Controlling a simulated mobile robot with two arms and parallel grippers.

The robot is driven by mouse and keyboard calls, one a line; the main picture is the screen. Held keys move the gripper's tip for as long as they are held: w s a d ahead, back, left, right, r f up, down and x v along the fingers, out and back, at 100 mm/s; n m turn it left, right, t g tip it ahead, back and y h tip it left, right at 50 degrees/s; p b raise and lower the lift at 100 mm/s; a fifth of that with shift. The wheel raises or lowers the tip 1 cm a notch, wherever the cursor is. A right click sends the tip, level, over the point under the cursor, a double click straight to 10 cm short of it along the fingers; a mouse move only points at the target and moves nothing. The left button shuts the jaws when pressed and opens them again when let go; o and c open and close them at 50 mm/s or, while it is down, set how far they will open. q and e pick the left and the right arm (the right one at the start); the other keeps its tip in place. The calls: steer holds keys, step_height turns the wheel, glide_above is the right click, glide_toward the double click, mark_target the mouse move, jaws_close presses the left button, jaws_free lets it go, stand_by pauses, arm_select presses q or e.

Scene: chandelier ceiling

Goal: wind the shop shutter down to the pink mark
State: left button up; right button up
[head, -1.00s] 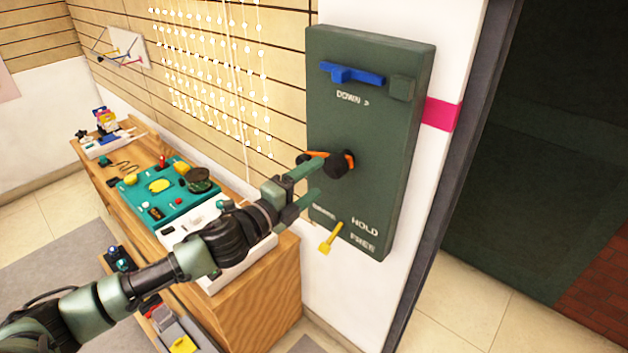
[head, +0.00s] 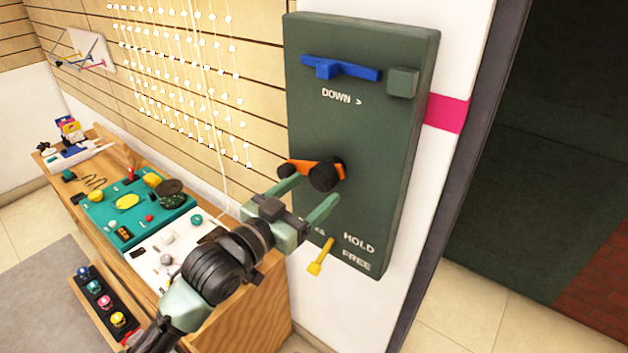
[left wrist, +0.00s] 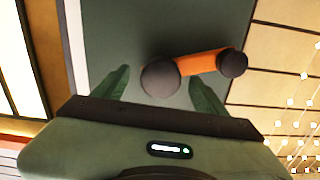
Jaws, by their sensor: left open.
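The dark green winder box (head: 385,140) is mounted on the white wall post. Its crank has a black hub (head: 326,174), an orange arm (head: 306,167) and a black knob (head: 287,171) pointing left. My left gripper (head: 309,194) is open and empty just below the crank. In the left wrist view the hub (left wrist: 160,78) shows between my open fingers (left wrist: 158,92), with the knob (left wrist: 232,62) outside them to the right. The yellow lever (head: 320,256) hangs tilted by HOLD and FREE. The pink mark (head: 446,113) is on the post. My right gripper is out of view.
A blue bar (head: 340,68) and a green block (head: 402,83) sit above "DOWN >". A wooden counter (head: 235,325) with trays stands at left, below the arm. A dark surface (head: 545,150) fills the opening at right; I cannot tell its lower edge.

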mark_target(318, 185)
arm_select(q)
steer(key=x, duration=0.2)
steer(key=shift+w+d, duration=0.1)
steer(key=shift+w, duration=0.3)
steer(key=shift+w+d+f, duration=0.1)
steer(key=shift+w+d, duration=0.15)
steer(key=shift+w, duration=0.1)
jaws_close()
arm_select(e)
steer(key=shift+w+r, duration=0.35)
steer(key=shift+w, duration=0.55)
